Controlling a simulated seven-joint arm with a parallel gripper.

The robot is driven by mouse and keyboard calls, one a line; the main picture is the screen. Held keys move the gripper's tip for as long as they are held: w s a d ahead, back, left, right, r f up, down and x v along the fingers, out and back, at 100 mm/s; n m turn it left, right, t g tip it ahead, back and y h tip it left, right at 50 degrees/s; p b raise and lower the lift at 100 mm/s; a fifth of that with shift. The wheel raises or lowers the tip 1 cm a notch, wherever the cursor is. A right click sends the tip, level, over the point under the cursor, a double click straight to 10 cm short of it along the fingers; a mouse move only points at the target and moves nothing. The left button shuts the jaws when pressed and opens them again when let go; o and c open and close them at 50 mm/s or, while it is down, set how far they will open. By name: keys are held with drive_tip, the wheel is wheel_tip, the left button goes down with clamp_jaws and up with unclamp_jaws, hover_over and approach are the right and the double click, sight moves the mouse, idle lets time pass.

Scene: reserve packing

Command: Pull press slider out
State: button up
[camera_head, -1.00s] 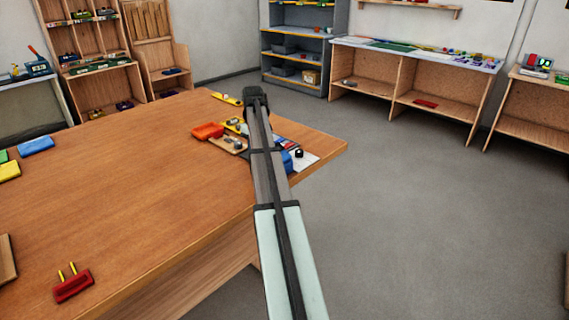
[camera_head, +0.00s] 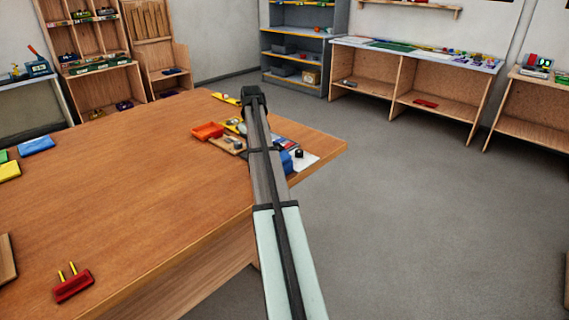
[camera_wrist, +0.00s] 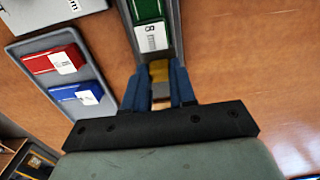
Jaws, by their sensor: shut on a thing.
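In the wrist view, my gripper (camera_wrist: 159,84) has its blue fingers closed on the two sides of a small yellow block (camera_wrist: 159,70), apparently the press slider's grip. The block lies at the near end of a grey channel (camera_wrist: 177,28). A green block (camera_wrist: 148,9) with a white label sits in the channel just beyond the yellow part. The lower part of the yellow piece is hidden between the fingers. In the head view, my arm covers the press area, and the fingers are hidden.
Beside the channel, a grey tray (camera_wrist: 68,79) holds a red block (camera_wrist: 54,59) and a blue block (camera_wrist: 75,96). In the head view, an orange tray (camera_head: 208,131) lies left of my arm. The middle of the wooden table (camera_head: 130,185) is clear.

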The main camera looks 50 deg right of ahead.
drive_tip(key=shift+w, duration=2.25)
drive_tip(key=o, duration=0.8)
wheel_tip(320, 180, up, 8)
idle(0.3)
